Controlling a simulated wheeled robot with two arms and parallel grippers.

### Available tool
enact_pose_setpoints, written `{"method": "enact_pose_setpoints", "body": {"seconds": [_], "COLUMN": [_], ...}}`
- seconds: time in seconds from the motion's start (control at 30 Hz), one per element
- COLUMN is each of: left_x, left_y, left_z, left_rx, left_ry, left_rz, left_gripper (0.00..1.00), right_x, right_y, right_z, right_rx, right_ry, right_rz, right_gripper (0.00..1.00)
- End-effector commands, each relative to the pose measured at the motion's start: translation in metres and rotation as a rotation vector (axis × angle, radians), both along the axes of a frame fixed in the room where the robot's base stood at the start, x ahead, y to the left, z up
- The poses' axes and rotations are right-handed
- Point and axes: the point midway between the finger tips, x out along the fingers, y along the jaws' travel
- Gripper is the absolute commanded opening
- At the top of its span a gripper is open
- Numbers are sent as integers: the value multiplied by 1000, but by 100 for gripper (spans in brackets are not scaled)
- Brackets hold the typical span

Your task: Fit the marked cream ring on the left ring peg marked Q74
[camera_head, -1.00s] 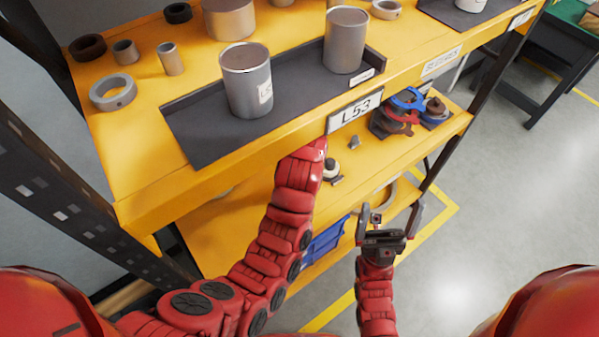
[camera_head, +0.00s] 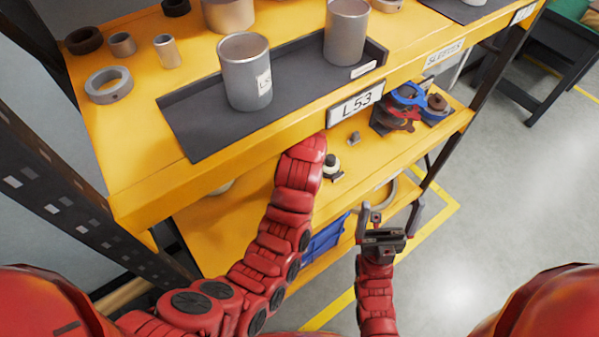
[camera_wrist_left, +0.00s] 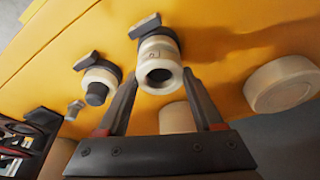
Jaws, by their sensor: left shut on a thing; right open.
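In the left wrist view my left gripper (camera_wrist_left: 160,82) is shut on a cream ring (camera_wrist_left: 160,52) with a dark round opening. The ring sits between the fingertips, in line with a dark base and a grey tag (camera_wrist_left: 145,26); I cannot tell how far it is over a peg. Beside it a dark-tipped peg (camera_wrist_left: 96,94) has a cream ring (camera_wrist_left: 104,77) around it and its own grey tag (camera_wrist_left: 86,60). No Q74 marking is readable. In the head view the upper shelf hides my left gripper. My right gripper (camera_head: 390,217) is open and empty, in front of the lower shelf.
Cream round pieces (camera_wrist_left: 283,83) lie nearby in the left wrist view. The yellow upper shelf (camera_head: 150,185) overhangs the left hand and carries a dark tray (camera_head: 205,140) with grey cylinders. Blue and red clamp-like parts (camera_head: 408,98) sit on the lower shelf.

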Motion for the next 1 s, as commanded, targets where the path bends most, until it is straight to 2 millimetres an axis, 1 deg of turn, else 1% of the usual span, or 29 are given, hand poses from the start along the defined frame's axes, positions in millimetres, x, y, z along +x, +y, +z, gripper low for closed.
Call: {"method": "enact_pose_setpoints", "body": {"seconds": [0.57,0.6,0.77,0.8,1.0], "left_x": [0,0,0,0,0], "left_y": [0,0,0,0,0], "left_z": [-14,-14,-13,-13,-12], "left_rx": [0,0,0,0,0], "left_ry": [0,0,0,0,0], "left_rz": [0,0,0,0,0], "left_gripper": [14,70,99,100,100], "right_x": [0,0,0,0,0], "right_y": [0,0,0,0,0], "right_z": [-8,-8,-8,-8,-8], "right_rx": [0,0,0,0,0], "right_ry": [0,0,0,0,0], "right_rz": [0,0,0,0,0], "right_gripper": [100,100,100,100,100]}}
